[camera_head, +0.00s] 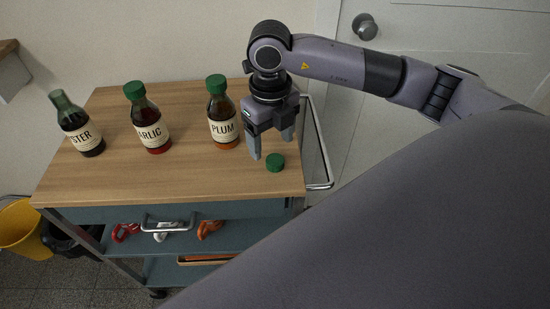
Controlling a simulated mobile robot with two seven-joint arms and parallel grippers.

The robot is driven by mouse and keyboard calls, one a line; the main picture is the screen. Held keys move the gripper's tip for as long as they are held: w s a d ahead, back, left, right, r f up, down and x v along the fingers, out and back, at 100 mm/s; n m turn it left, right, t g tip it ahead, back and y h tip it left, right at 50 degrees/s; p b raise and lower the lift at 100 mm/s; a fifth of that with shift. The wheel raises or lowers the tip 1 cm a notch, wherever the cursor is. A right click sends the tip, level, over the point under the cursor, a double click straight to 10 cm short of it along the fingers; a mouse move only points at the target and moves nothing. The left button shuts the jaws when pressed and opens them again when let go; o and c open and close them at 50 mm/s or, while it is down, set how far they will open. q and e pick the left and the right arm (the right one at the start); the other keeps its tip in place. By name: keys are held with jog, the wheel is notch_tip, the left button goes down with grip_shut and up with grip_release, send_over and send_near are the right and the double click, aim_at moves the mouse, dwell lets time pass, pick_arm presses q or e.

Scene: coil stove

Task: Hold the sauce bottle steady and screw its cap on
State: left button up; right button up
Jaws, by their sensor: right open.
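A loose green cap (275,163) lies on the wooden cart top near its right front. The dark sauce bottle at the left (81,128), its label ending in "STER", stands with a bare neck and no cap. My right gripper (271,149) points down, open and empty, just above and behind the loose cap. It is to the right of the PLUM bottle. My left gripper is not in view.
The garlic bottle (149,121) and the PLUM bottle (222,116) stand on the cart top (180,182), both with green caps. A metal rail (322,150) runs along the cart's right side. The front of the top is clear. A yellow bucket (22,230) stands at left.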

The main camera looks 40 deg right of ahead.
aim_at(275, 159)
jog(key=f, duration=0.3)
jog(key=f+p, duration=0.1)
jog(key=shift+s+d+f, duration=0.1)
jog(key=shift+d+f, duration=0.05)
jog(key=shift+d, duration=0.2)
jog(key=shift+f, duration=0.5)
jog(key=c, duration=1.1)
